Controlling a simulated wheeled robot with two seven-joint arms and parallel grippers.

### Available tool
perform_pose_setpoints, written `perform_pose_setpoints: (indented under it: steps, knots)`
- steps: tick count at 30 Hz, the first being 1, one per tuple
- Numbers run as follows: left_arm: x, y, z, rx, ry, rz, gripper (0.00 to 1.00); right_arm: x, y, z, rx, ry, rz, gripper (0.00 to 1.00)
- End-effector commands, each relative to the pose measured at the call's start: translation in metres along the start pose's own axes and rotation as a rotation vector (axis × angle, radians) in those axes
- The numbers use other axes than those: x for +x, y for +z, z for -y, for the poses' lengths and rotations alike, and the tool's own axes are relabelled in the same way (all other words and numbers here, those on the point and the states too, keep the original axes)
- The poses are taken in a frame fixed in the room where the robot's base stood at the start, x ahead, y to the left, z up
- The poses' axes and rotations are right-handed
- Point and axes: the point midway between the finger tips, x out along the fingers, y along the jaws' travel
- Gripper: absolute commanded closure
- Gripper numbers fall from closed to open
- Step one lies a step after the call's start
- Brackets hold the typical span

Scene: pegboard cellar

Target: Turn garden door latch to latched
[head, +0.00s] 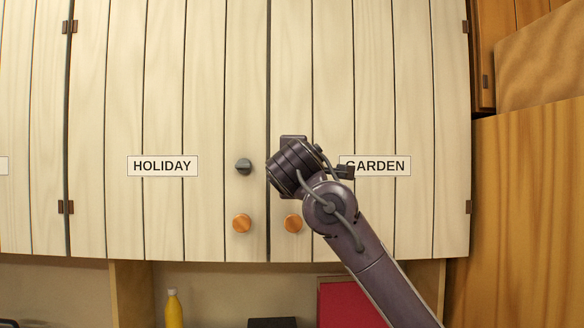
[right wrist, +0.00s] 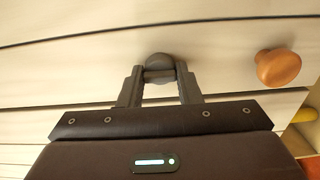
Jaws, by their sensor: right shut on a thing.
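The garden door (head: 390,90) is the pale plank door with the GARDEN label (head: 380,166), which my right arm partly covers. It looks closed, flush with the door beside it. Its latch (right wrist: 159,62) is a dark grey round knob with a raised bar, seen in the right wrist view. My right gripper (right wrist: 160,76) is shut on this latch, one finger on each side. In the head view my wrist hides the latch, and I cannot tell which way its bar points on the door. My left gripper is not in view.
The holiday door (head: 165,80) to the left has its own grey latch (head: 244,166) and a wooden knob (head: 241,223). The garden door's wooden knob (head: 293,223) sits just below my wrist. A yellow bottle (head: 173,308) and a red panel (head: 345,305) are below the cabinet.

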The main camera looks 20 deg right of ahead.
Motion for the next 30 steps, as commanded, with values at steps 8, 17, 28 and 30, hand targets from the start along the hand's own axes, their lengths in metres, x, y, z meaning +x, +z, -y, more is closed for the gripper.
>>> perform_pose_setpoints:
  steps: [8, 17, 28, 30]
  knots:
    - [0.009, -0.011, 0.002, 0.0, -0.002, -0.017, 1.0, 0.0, 0.0, 0.003, 0.099, -0.003, 0.002, 0.92]
    - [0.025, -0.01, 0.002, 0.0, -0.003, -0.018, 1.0, 0.001, 0.0, 0.004, 0.348, -0.004, 0.002, 0.92]
    - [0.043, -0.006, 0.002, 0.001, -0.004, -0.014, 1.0, 0.001, 0.0, 0.004, 0.7, -0.005, 0.004, 0.92]
    - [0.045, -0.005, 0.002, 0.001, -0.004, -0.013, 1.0, 0.001, 0.0, 0.004, 0.767, -0.005, 0.004, 0.92]
